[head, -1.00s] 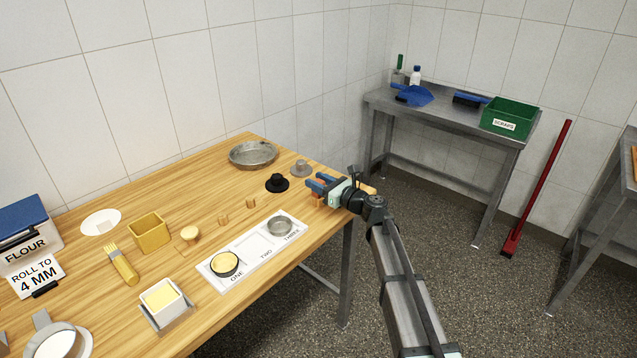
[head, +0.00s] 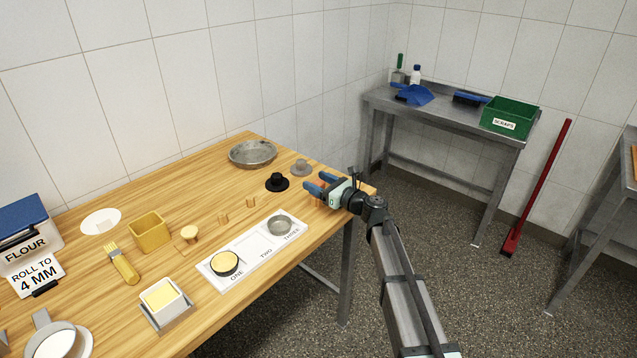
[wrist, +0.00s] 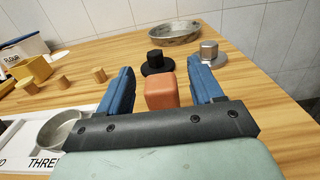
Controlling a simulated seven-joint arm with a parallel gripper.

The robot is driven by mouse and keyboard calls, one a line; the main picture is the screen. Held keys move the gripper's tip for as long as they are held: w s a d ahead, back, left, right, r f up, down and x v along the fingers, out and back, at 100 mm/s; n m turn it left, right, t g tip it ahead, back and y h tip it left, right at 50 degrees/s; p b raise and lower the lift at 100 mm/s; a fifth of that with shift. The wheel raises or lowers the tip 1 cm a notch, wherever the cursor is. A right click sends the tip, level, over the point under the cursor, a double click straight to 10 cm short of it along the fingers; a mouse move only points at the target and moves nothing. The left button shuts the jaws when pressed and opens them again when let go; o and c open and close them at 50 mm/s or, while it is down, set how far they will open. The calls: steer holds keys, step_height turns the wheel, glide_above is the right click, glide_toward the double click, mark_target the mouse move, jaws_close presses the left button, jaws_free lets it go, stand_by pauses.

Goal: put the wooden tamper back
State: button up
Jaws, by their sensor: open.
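A pale wooden piece with a round top (head: 189,233) stands on the wooden table (head: 215,265). Two smaller wooden pegs (head: 223,218) stand in line with it. I cannot tell for sure which piece is the wooden tamper. My gripper (head: 318,190) is at the table's right end, far from these pieces. Its blue fingers are open, with an orange-brown block (wrist: 161,94) between them in the wrist view. Gaps show on both sides of the block, and the gripper's body hides its lower part.
A black knobbed disc (head: 277,183) and a grey one (head: 300,168) stand just beyond my fingers. A metal pan (head: 253,153) lies behind them. A white labelled tray (head: 217,281) with a tin in slot three (head: 279,226) lies along the front edge.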

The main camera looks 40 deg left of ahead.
steer(key=d, duration=1.3)
steer(key=shift+s+d+f, duration=0.2)
steer(key=shift+s+d, duration=0.2)
steer(key=s+d+f+n+h, duration=0.2)
steer(key=d+f+n+h, duration=0.1)
steer(key=d+f, duration=0.8)
steer(key=s+d+f+n+g+h, duration=0.1)
steer(key=s+d+f+n+h, duration=0.15)
steer(key=d+f, duration=0.8)
steer(key=s+d+f+n+h, duration=0.3)
steer(key=d+f, duration=0.5)
steer(key=f, duration=0.6)
steer(key=s+d+f+n+g+h, duration=0.1)
steer(key=s+d+f+n+h, duration=0.1)
steer(key=s+d+f, duration=0.4)
steer(key=s+d+f+n+g+h, duration=0.1)
steer(key=s+d+f+n+h, duration=0.2)
steer(key=d, duration=0.6)
steer(key=s+d+f+n+g+h, duration=0.2)
steer(key=s+d+f, duration=0.1)
steer(key=s+d, duration=0.4)
steer(key=s+d+f+n+g+h, duration=0.1)
steer(key=s+d+f+n+h, duration=0.1)
steer(key=s+d, duration=0.6)
steer(key=s+f, duration=0.1)
steer(key=s, duration=0.2)
steer(key=shift+s+d+g, duration=0.3)
steer(key=shift+g, duration=0.1)
steer(key=shift+h, duration=0.25)
